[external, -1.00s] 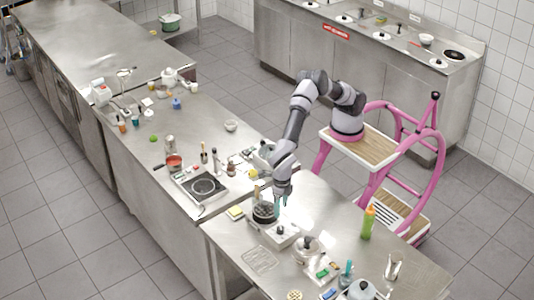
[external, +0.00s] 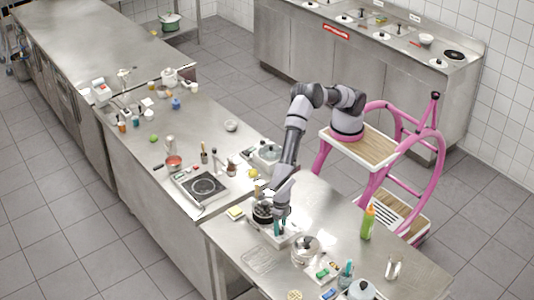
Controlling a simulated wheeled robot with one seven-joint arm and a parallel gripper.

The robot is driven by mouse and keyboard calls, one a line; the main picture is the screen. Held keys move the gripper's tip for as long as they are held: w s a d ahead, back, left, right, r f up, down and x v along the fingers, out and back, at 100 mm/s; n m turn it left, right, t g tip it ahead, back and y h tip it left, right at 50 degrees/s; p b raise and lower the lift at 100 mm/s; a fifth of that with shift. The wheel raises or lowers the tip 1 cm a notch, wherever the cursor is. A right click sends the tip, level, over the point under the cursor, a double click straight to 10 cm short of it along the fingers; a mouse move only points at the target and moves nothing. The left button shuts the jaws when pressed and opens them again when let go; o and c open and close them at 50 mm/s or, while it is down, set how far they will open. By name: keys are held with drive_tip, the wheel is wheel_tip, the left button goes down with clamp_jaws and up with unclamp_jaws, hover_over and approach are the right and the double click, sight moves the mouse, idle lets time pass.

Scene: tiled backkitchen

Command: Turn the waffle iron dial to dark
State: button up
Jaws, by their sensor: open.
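The waffle iron (external: 264,213) stands on the near steel table, with a dark round plate and a pale base. My gripper (external: 280,229) points down over the front part of that base, its teal fingertips low and near where the dark dial sits. The fingers show a small gap between them and the gripper is open. The dial is hidden or too small to make out behind the fingers, so I cannot tell its setting or whether the fingers touch it.
A lidded pot (external: 305,247) stands close to the right of the waffle iron.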

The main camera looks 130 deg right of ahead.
clamp_jaws()
drive_tip(key=shift+m, duration=0.3)
drive_tip(key=m, duration=1.1)
drive_tip(key=shift+m, duration=0.4)
drive_tip(key=m, duration=1.2)
drive_tip(key=shift+m, duration=0.7)
